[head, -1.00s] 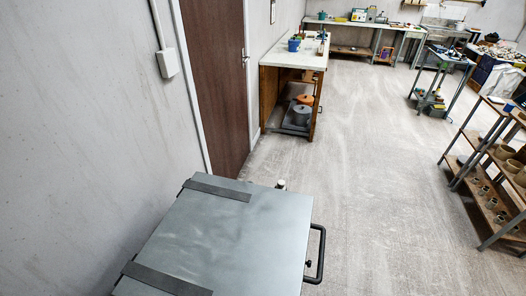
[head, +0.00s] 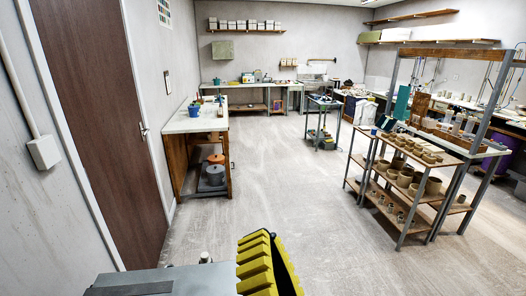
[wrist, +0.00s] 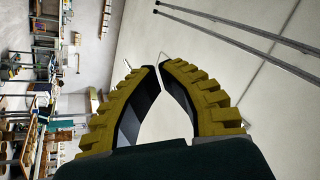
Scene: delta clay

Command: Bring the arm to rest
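My gripper (head: 270,238) shows at the bottom centre of the head view, with ribbed yellow and black fingers pointing up. In the wrist view its two curved fingers (wrist: 157,66) lean together and come together at the tips. Nothing is held. The rest of my arm is out of the head view.
A grey-topped box (head: 175,281) is at the lower edge beside the gripper. A brown door (head: 90,120) is at left, a white-topped workbench (head: 195,121) beyond it. Shelves with pots (head: 408,179) stand at right. The middle floor (head: 280,190) is clear.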

